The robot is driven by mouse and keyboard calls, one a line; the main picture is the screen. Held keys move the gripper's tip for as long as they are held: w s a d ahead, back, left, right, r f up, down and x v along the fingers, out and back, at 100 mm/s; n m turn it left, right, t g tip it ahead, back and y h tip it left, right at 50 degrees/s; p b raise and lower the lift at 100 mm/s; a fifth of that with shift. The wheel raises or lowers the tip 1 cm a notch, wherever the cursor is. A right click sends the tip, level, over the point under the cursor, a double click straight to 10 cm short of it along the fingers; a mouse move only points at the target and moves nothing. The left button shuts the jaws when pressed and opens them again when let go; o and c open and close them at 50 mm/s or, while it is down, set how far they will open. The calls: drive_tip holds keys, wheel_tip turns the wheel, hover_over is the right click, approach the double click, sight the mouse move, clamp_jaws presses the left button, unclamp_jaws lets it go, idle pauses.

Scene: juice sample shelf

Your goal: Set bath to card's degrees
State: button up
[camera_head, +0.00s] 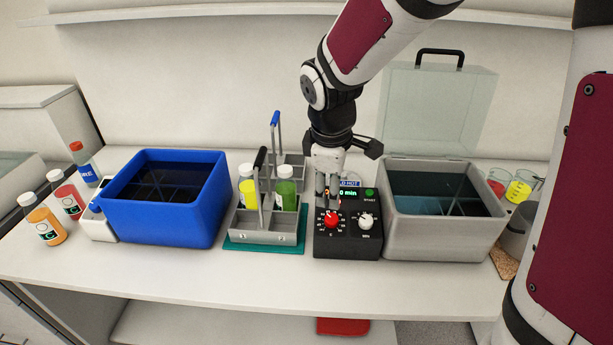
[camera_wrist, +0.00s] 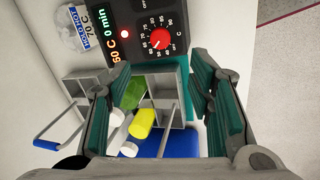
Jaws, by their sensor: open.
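The black control box (camera_head: 347,244) stands against the left side of the grey bath (camera_head: 438,238). Its red dial (camera_head: 331,218) also shows in the wrist view (camera_wrist: 160,38), with its pointer near 60 on the scale. My gripper (camera_head: 328,185) is open and empty, pointing down above the back left of the box, apart from the dial.
A white dial (camera_head: 366,221) and green START button (camera_head: 370,192) are on the box. A grey rack (camera_head: 267,237) with yellow and green bottles stands close left, its handle upright. Left of it is a blue bath (camera_head: 173,232). The bench front (camera_head: 255,281) is clear.

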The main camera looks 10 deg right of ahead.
sight(332, 218)
drive_tip(key=x, duration=1.2)
drive_tip(key=shift+d, duration=0.1)
clamp_jaws()
